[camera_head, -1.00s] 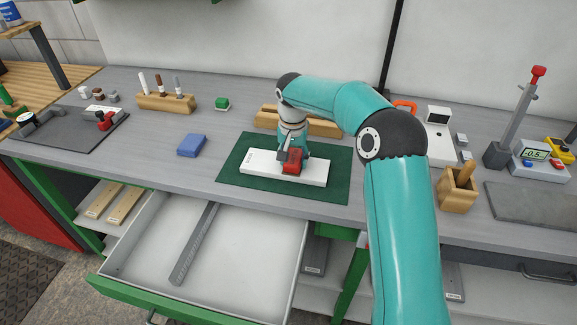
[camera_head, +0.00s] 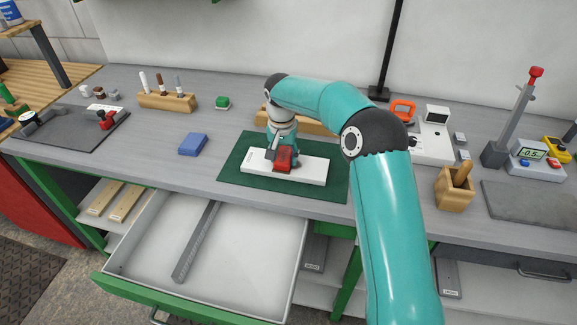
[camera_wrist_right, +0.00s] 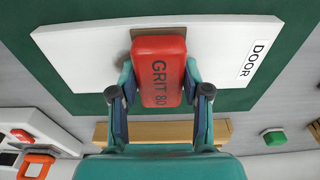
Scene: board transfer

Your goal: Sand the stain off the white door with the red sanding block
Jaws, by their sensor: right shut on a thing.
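The white door (camera_head: 315,166) is a flat panel lying on a green mat (camera_head: 325,189). It bears a DOOR label, clear in the right wrist view (camera_wrist_right: 255,61). My right gripper (camera_head: 281,154) is over the door's middle, shut on the red sanding block (camera_head: 286,159). In the right wrist view the block (camera_wrist_right: 160,70), marked GRIT 80, sits between both fingers and appears to rest on the door. My left gripper is not in view.
A blue block (camera_head: 192,144) lies left of the mat. A wooden rack (camera_head: 322,128) stands behind it, and a wooden holder (camera_head: 455,196) to the right. An open drawer (camera_head: 250,245) juts out in front. A green-topped block (camera_head: 222,102) sits behind.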

